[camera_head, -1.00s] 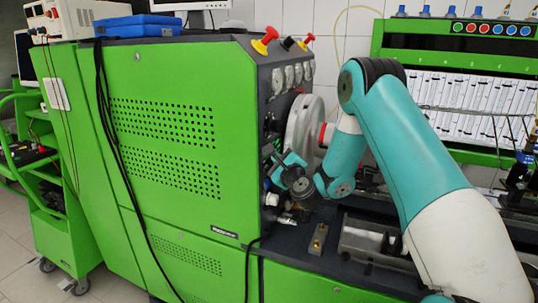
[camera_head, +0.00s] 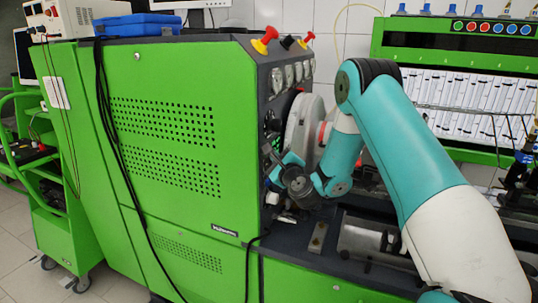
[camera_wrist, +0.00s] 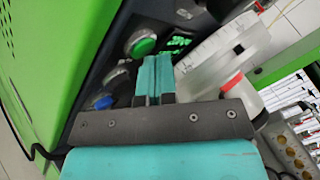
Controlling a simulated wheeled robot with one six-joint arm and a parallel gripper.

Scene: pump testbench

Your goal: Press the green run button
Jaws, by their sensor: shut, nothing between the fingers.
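The green run button (camera_wrist: 140,43), round with a silver rim, sits on the dark side panel in the wrist view. A blue button (camera_wrist: 102,101) is lower left on the same panel. My gripper (camera_wrist: 155,65) is shut and empty, its two teal fingers together. The fingertips appear just below and right of the green button; I cannot tell whether they touch the panel. In the head view my gripper (camera_head: 276,168) is close to the right-hand end face of the green machine (camera_head: 165,150). The green button cannot be made out there.
A grey disc (camera_head: 304,132) projects from the machine's end face beside my arm; its pale housing (camera_wrist: 225,60) is right of my fingers in the wrist view. A dark bed with metal rails (camera_head: 375,240) lies below. Red and yellow knobs (camera_head: 265,40) stand on top.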

